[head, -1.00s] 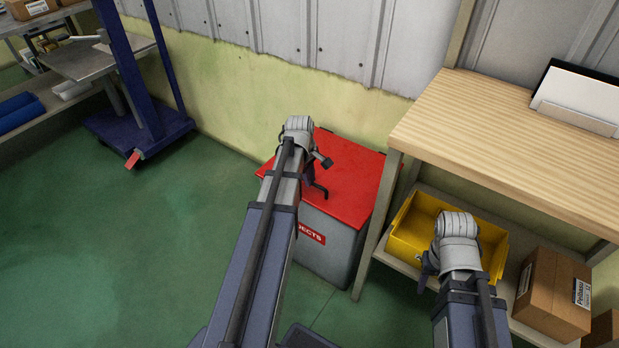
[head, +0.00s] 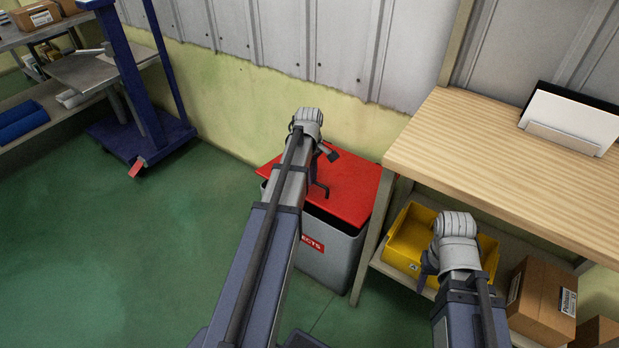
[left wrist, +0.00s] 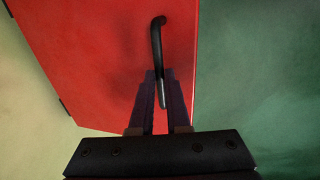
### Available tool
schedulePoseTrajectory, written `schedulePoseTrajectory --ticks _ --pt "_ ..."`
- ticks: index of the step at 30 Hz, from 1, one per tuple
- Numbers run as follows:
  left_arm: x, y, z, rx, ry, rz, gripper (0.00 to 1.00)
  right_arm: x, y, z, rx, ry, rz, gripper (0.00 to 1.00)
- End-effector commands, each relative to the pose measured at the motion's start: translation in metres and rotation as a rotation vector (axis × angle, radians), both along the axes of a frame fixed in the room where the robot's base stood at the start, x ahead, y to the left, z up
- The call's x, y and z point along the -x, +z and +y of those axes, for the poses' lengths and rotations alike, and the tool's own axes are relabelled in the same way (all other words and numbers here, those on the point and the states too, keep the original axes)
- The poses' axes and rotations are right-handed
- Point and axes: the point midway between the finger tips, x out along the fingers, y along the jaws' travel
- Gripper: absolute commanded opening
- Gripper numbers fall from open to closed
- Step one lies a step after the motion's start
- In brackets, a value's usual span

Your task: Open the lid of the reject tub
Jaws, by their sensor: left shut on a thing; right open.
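The reject tub (head: 335,252) is a grey bin with a red label, standing on the floor by the wall. Its red lid (head: 352,190) is tilted up a little, with a dark gap under its front edge. In the left wrist view the red lid (left wrist: 100,55) fills the middle left, with a black bar handle (left wrist: 157,38). My left gripper (left wrist: 161,88) is shut on the handle's near end; in the head view my left gripper (head: 317,178) is partly hidden by its arm. My right gripper (head: 425,268) is open in front of the yellow bin, its fingers mostly hidden.
A wooden bench (head: 480,150) stands right of the tub, with a yellow bin (head: 405,240) and cardboard box (head: 540,300) on its lower shelf. The wall (head: 250,110) is close behind the tub. A blue trolley (head: 150,140) stands left; green floor (head: 120,240) is clear.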

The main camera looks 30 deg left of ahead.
Motion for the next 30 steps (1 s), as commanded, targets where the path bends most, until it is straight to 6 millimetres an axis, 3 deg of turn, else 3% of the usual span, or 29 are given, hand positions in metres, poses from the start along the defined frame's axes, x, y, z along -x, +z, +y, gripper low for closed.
schedulePoseTrajectory --ticks 1,8,15,24,30 --pt "-0.01 0.023 0.0 -0.001 -0.001 -0.007 0.0 0.0 0.023 0.0 -0.002 -0.001 0.001 0.5" --pt "-0.044 0.075 -0.002 0.0 -0.002 -0.013 0.0 0.0 0.074 0.001 -0.006 -0.002 0.002 0.5" --pt "-0.092 0.12 -0.006 0.002 -0.004 -0.014 0.0 0.001 0.12 0.001 -0.006 -0.001 0.002 0.5" --pt "-0.144 0.152 -0.011 0.002 -0.003 -0.014 0.0 0.001 0.151 0.001 -0.006 -0.001 0.002 0.5" --pt "-0.165 0.161 -0.013 0.001 -0.001 -0.014 0.0 0.001 0.16 0.001 -0.006 -0.001 0.002 0.5"
